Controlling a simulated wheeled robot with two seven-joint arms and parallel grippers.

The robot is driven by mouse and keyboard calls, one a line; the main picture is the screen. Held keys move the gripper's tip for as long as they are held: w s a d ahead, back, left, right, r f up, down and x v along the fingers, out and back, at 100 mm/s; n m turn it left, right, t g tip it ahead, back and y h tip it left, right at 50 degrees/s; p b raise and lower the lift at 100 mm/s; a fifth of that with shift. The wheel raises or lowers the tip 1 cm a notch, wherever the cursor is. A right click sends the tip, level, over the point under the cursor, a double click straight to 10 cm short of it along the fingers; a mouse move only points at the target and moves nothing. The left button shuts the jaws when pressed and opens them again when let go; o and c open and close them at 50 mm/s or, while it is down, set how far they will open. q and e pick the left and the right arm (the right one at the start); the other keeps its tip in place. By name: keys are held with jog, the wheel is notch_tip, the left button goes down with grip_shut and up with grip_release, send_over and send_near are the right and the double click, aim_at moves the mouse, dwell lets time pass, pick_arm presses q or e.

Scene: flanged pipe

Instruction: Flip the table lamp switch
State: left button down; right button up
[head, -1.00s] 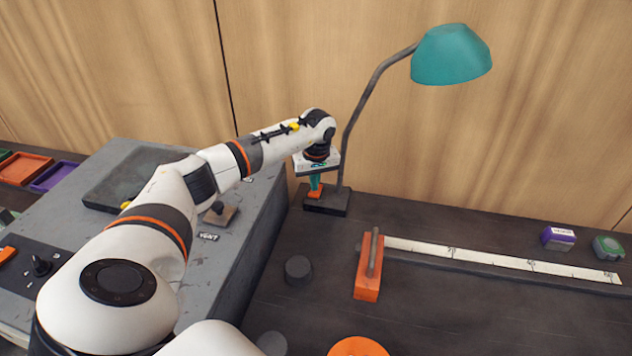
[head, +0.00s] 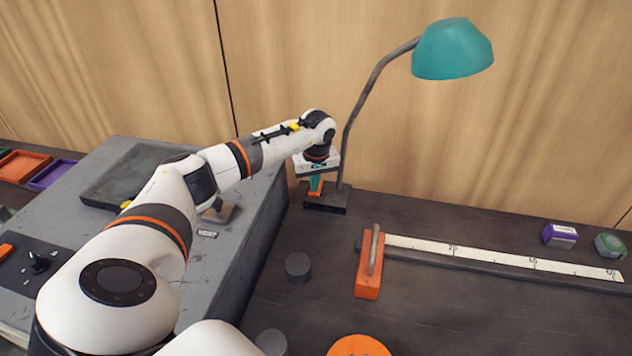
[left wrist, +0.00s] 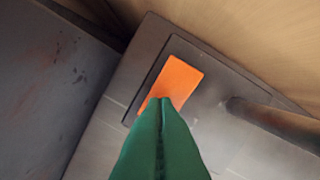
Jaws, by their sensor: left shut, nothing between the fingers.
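The table lamp (head: 452,50) has a teal shade on a bent dark stem. Its dark base (head: 327,200) stands on the dark bench against the wooden wall. In the left wrist view an orange switch (left wrist: 178,82) sits in a dark recess on the lamp base (left wrist: 222,82). My left gripper (head: 315,190) points down over the base, its green fingers closed together with nothing between them. In the left wrist view the fingertips (left wrist: 161,100) overlap the near end of the switch; I cannot tell whether they touch it. My right gripper is not in view.
A grey machine block (head: 232,255) stands just left of the lamp base. An orange stop (head: 368,270) with a long white ruler (head: 480,254) lies to the right. A dark round weight (head: 298,267) sits in front. Purple (head: 560,236) and green (head: 609,246) items lie far right.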

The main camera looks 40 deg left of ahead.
pick_arm(q)
notch_tip(320, 180, up, 7)
jog(key=p, duration=0.4)
dwell(0.4)
jog(key=shift+f, duration=0.1)
dwell(0.4)
